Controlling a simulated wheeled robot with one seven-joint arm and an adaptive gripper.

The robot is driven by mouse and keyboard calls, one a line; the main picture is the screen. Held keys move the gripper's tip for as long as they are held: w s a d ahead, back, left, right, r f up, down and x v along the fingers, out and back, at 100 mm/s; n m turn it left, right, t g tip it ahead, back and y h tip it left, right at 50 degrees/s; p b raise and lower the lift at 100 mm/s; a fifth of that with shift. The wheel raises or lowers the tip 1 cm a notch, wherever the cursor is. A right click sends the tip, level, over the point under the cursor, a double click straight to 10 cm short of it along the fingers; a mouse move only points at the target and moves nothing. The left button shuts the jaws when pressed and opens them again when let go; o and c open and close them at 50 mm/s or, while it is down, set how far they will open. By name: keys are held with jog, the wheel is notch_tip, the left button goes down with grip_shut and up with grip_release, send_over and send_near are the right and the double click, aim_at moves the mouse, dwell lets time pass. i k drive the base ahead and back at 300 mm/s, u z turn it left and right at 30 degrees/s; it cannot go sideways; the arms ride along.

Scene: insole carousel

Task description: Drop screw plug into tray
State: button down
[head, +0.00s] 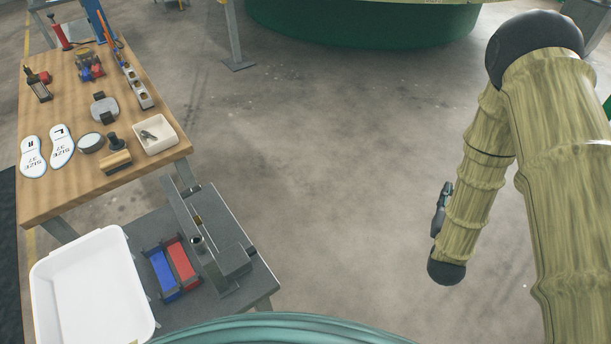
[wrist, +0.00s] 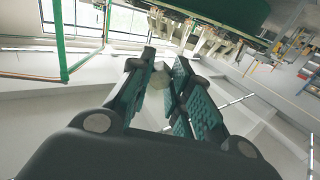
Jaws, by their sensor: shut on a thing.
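My gripper (wrist: 160,66) shows in the wrist view with its two dark, green-padded fingers closed around a small pale, roundish piece, which I take to be the screw plug (wrist: 158,82). Its details are too small to tell. In the head view my arm is at the right, over the floor, well away from the tables; the gripper is mostly hidden there. A small white tray (head: 168,146) with a few grey metal pieces sits at the wooden table's near right corner. A large empty white tray (head: 92,285) stands at the lower left. I cannot tell which tray is meant.
The wooden table (head: 85,200) carries two insoles (head: 48,150), a round tin (head: 91,143), a stamp-like tool (head: 116,158) and other tools. The grey cart (head: 262,283) holds blue and red bins (head: 172,268) and a metal fixture. Floor between the cart and my arm is clear.

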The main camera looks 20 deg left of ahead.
aim_at(154, 150)
jog(key=z, duration=0.65)
jog(key=i, duration=1.8)
jog(key=u, duration=3.6)
